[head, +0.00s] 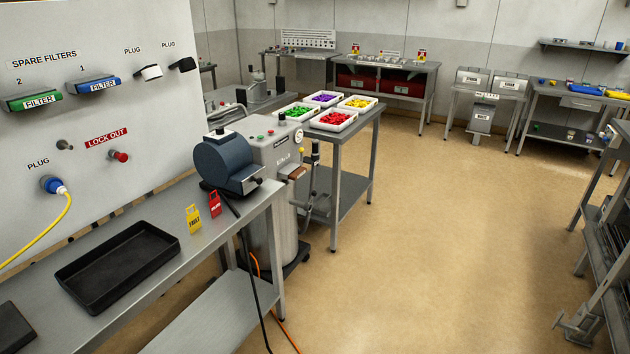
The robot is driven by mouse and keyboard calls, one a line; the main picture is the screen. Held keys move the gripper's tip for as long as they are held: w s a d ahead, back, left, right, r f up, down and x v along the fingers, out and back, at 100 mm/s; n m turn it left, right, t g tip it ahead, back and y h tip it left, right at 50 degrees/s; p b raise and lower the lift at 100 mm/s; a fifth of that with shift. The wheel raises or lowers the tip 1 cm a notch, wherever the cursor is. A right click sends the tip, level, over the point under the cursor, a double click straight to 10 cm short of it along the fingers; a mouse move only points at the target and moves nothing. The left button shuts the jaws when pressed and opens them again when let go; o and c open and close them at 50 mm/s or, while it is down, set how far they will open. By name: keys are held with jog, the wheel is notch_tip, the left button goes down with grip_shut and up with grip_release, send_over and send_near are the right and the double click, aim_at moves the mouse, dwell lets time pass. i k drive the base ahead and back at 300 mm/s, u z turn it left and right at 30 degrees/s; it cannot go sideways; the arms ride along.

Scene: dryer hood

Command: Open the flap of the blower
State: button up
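The blower (224,162) is a dark blue-grey rounded housing on the right end of the steel bench. It has a small black part on top. A lighter grey sloping panel, which looks like its flap (243,177), is on its right-facing front, with a black knob (257,181) at the lower edge. The flap seems to lie against the housing, though the view is too small to be sure. A black cable hangs from the blower over the bench edge. I cannot make out my gripper in the head view.
On the bench (190,255) are a black tray (118,266), a yellow tag (193,219) and a red tag (215,204). A white panel with filters and plugs stands behind. A grey machine (283,190) stands close behind the blower. Open floor (430,230) lies to the right.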

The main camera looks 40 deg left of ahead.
aim_at(256, 179)
jog(key=z, duration=0.05)
jog(key=i, duration=1.15)
jog(key=u, duration=2.8)
